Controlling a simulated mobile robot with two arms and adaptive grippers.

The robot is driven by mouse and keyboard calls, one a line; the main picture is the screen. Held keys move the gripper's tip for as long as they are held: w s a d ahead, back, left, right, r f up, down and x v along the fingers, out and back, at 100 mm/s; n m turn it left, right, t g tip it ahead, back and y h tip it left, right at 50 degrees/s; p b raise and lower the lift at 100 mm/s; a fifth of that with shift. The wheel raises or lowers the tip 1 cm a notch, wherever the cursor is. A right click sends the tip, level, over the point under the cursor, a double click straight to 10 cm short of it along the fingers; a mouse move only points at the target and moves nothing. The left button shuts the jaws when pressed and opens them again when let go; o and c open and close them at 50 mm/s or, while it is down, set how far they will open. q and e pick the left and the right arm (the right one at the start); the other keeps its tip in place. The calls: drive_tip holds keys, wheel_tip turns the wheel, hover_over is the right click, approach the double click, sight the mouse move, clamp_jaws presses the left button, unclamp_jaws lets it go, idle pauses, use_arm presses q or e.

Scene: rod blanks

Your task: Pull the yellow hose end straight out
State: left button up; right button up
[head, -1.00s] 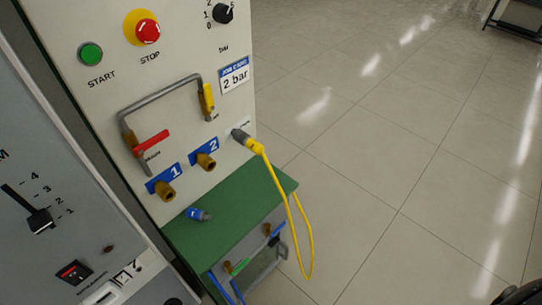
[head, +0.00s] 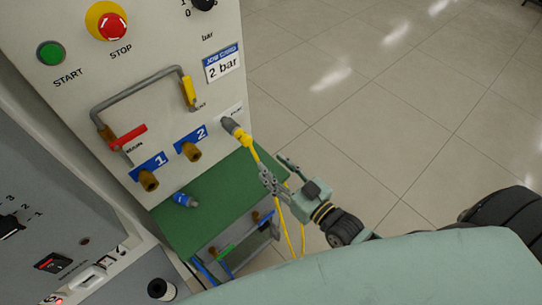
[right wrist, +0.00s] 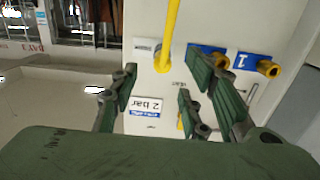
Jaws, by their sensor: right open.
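The yellow hose end (head: 244,138) sits in a grey fitting on the panel's front, right of port 2. The yellow hose hangs from it in a loop. The hose end also shows in the right wrist view (right wrist: 163,62), against the panel. My right gripper (head: 277,172) is open, just below and right of the hose end, with one finger overlapping the hose in the head view. In the right wrist view its spread fingers (right wrist: 162,78) stand either side of the hose end's line; nothing is gripped. My left gripper is not in view.
Brass ports 1 (head: 149,181) and 2 (head: 192,152) are left of the hose end. A grey pipe with red (head: 129,137) and yellow (head: 189,91) handles is above. A blue connector (head: 184,200) lies on the green ledge (head: 215,200). Open floor is to the right.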

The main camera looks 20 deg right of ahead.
sight(249, 143)
drive_tip(key=b+x, duration=0.1)
drive_tip(key=x, duration=0.2)
drive_tip(key=r+x, duration=0.1)
drive_tip(key=x, duration=0.2)
drive_tip(key=r+b+x, duration=0.1)
drive_tip(key=x, duration=0.3)
drive_tip(key=shift+s+a+b, duration=0.15)
drive_tip(key=shift+a+b, duration=0.15)
drive_tip(key=shift+b, duration=0.05)
drive_tip(key=shift+x, duration=1.2)
drive_tip(key=shift+c, duration=0.4)
drive_tip(key=shift+d, duration=0.1)
drive_tip(key=c, duration=0.9)
drive_tip(key=shift+f, duration=0.1)
clamp_jaws()
